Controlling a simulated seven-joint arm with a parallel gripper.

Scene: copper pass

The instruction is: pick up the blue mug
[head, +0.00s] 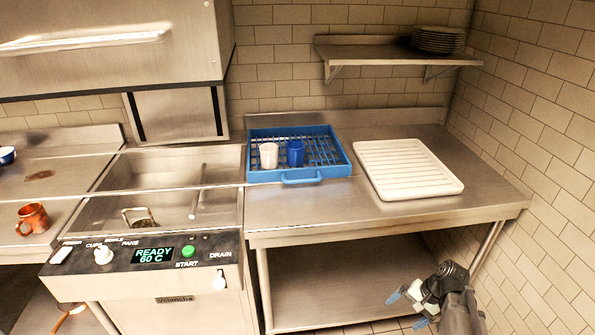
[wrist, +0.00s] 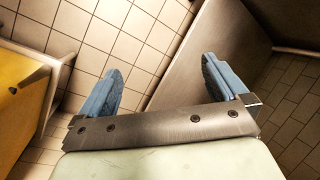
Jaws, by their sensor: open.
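The blue mug (head: 295,152) stands in the blue rack (head: 318,172) on the steel counter, just right of a white cup (head: 268,155). No handle can be made out on it at this size. My gripper (head: 407,310) is low at the front right, below the counter top and in front of the lower shelf, well away from the mug. Its two blue fingers are spread with nothing between them, as the wrist view (wrist: 161,78) also shows. The mug is not in the wrist view.
A white ribbed board (head: 405,168) lies right of the rack. The counter's front edge (head: 390,228) stands between my gripper and the rack. A wall shelf (head: 375,57) holds plates. At left are a sink (head: 165,212), an orange mug (head: 32,219) and a cut-off blue-and-white vessel (head: 6,156).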

